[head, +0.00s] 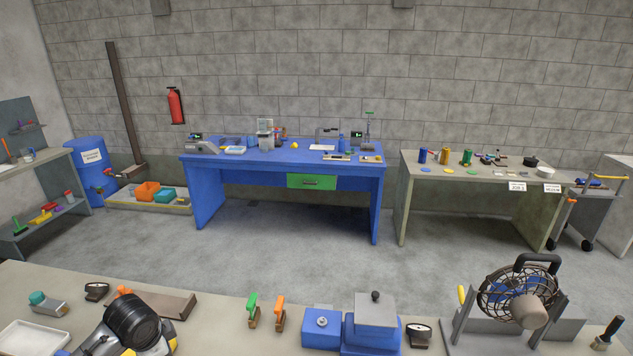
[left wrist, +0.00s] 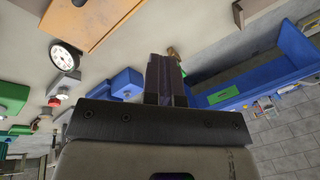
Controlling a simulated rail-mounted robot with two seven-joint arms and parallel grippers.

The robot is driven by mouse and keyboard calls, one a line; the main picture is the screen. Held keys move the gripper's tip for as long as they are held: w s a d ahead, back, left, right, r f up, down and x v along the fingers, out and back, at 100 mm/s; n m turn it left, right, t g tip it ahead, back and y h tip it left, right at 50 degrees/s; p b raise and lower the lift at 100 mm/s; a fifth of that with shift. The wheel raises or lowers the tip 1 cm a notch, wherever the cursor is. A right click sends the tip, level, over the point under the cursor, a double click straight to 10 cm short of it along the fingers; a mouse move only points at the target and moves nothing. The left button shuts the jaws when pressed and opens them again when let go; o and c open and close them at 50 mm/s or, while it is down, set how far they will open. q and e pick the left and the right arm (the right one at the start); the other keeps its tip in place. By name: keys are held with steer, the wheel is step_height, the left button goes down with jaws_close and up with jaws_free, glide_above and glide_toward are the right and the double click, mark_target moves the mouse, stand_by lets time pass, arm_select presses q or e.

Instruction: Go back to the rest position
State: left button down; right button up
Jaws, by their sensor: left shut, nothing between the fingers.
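In the left wrist view my left gripper (left wrist: 165,75) shows its two dark fingers side by side with no gap that I can see. It is shut and empty, apart from the things around it. Part of my left arm shows at the lower left of the head view, over the near bench (head: 225,309). Its fingertips cannot be made out there. My right gripper is in neither view.
On the near bench are a green-handled tool (head: 252,306), an orange-handled tool (head: 279,312), a blue box (head: 321,328), a grey-topped blue block (head: 374,318) and a caged fan (head: 519,295). Open floor (head: 290,250) separates it from the blue desk (head: 210,180) and grey table (head: 415,190).

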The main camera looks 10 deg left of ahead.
arm_select(q)
steer(key=w+d+r+n+t+y, duration=0.1)
steer(key=w+d+r+n+t, duration=0.1)
steer(key=d+r+t, duration=0.4)
steer(key=s+d+r+n+t, duration=0.2)
steer(key=s+d, duration=0.5)
steer(key=s, duration=0.1)
steer(key=s+d+f+n+g+h, duration=0.15)
steer(key=s+f+g, duration=0.25)
steer(key=s+f, duration=0.8)
steer(key=s+d+f+n+g+h, duration=0.1)
steer(key=s+d+f+n+g, duration=0.15)
steer(key=s+f, duration=1)
steer(key=w+d+r+p+v, duration=0.1)
steer(key=w+p+v, duration=0.1)
steer(key=p+v, duration=1.3)
steer(key=shift+s+d+r+g, duration=0.3)
steer(key=shift+s+r, duration=0.35)
steer(key=shift+r, duration=1.15)
steer(key=shift+y, duration=0.25)
